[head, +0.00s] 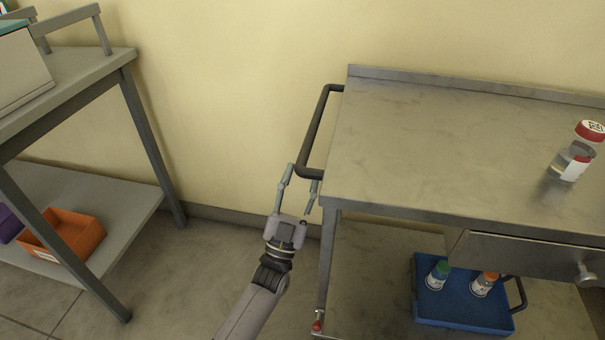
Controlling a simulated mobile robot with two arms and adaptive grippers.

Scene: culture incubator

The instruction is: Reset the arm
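My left arm comes up from the bottom of the head view, and its gripper (302,176) is open. Its two fingers are spread at the near lower corner of the black side handle (316,125) of the metal cart (425,145). One fingertip is left of the handle's corner and the other is just below it. I cannot tell whether the fingers touch the handle, and no object shows held between them. My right gripper is not in view.
A bottle with a red and white cap (577,152) stands on the cart top at right. The cart's lower shelf holds a blue tray (455,313) with capped bottles. At left, a grey shelf unit (92,68) holds an orange bin (82,236). Floor between is clear.

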